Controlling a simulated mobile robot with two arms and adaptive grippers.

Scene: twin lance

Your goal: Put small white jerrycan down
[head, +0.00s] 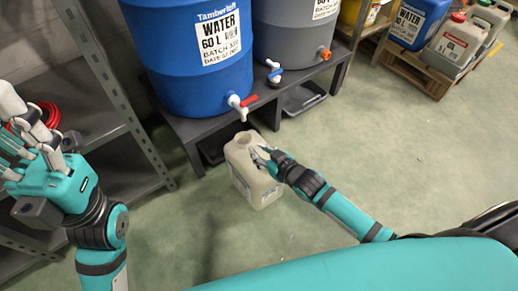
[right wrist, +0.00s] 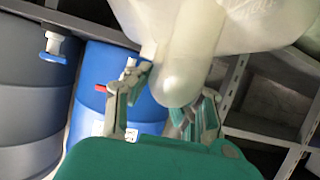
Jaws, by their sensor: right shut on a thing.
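The small white jerrycan (head: 250,180) is upright, just in front of the low dark stand and below the blue barrel's tap. Its open neck faces up. I cannot tell whether its base touches the floor. My right gripper (head: 263,156) is shut on its handle from the right. In the right wrist view the handle of the jerrycan (right wrist: 185,65) passes between the fingertips of the right gripper (right wrist: 160,108). My left gripper (head: 30,140) is raised at the far left, away from the jerrycan; its finger opening is unclear.
A blue water barrel (head: 190,55) and a grey barrel (head: 295,35) stand on the dark stand (head: 190,130). A metal shelf rack (head: 130,120) is at left. More jerrycans (head: 455,45) sit on a pallet at the upper right. The green floor (head: 370,140) right of the jerrycan is clear.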

